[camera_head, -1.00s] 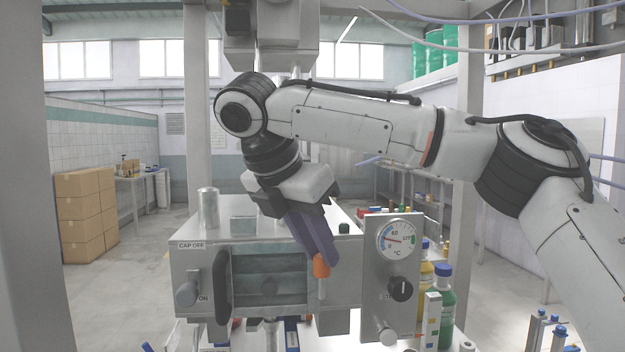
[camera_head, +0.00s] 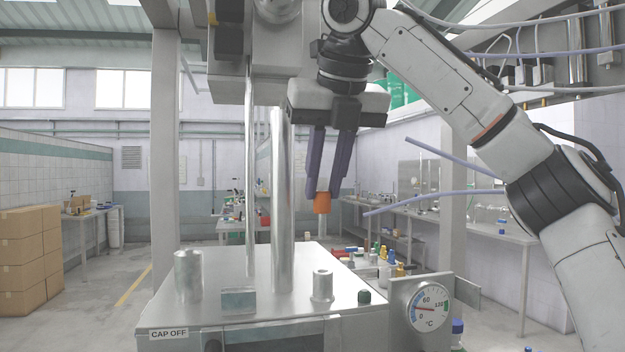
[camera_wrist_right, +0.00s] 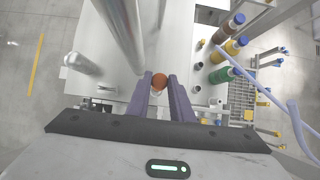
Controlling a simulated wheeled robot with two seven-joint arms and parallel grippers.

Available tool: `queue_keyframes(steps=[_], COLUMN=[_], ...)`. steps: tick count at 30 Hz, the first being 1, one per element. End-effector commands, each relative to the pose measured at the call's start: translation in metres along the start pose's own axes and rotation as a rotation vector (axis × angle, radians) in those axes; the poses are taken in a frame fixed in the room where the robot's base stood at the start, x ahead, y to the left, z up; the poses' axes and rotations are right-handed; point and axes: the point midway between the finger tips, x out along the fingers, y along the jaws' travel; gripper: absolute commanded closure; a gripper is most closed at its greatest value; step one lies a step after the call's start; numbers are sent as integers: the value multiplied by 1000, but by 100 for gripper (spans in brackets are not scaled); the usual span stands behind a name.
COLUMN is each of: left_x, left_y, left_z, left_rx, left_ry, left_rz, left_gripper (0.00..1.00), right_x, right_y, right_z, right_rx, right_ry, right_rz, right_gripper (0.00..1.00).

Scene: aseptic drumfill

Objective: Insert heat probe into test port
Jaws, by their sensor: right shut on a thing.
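The heat probe shows as an orange handle (camera_head: 322,203) between the purple fingers of my right gripper (camera_head: 322,190), which is shut on it. The handle points down, roughly upright, above the steel machine top. In the right wrist view the orange handle (camera_wrist_right: 159,81) sits between the fingertips. My left gripper is not in view.
The steel machine (camera_head: 262,312) carries a tall polished column (camera_head: 283,205) left of my gripper and a short cylinder (camera_head: 188,276). A temperature gauge (camera_head: 430,306) stands at its right front. Several bottles (camera_wrist_right: 222,75) stand to the right. Purple hoses hang at the right.

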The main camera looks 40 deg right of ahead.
Motion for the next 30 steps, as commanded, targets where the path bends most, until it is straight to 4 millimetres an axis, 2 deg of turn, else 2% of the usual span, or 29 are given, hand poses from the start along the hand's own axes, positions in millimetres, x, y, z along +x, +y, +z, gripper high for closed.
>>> queue_keyframes(steps=[3,7,15,21,30], left_x=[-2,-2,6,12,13], left_y=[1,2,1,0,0], left_z=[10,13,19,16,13], left_rx=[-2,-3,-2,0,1], left_ry=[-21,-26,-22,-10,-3], left_rz=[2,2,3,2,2], left_gripper=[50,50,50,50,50], right_x=[0,1,21,33,36], right_y=[0,0,0,0,0], right_z=[0,1,-12,-19,-21], right_rx=[1,4,3,4,4], right_ry=[0,-9,-7,-7,-8], right_rz=[-1,-2,-2,-1,-2], right_gripper=[100,100,100,100,100])
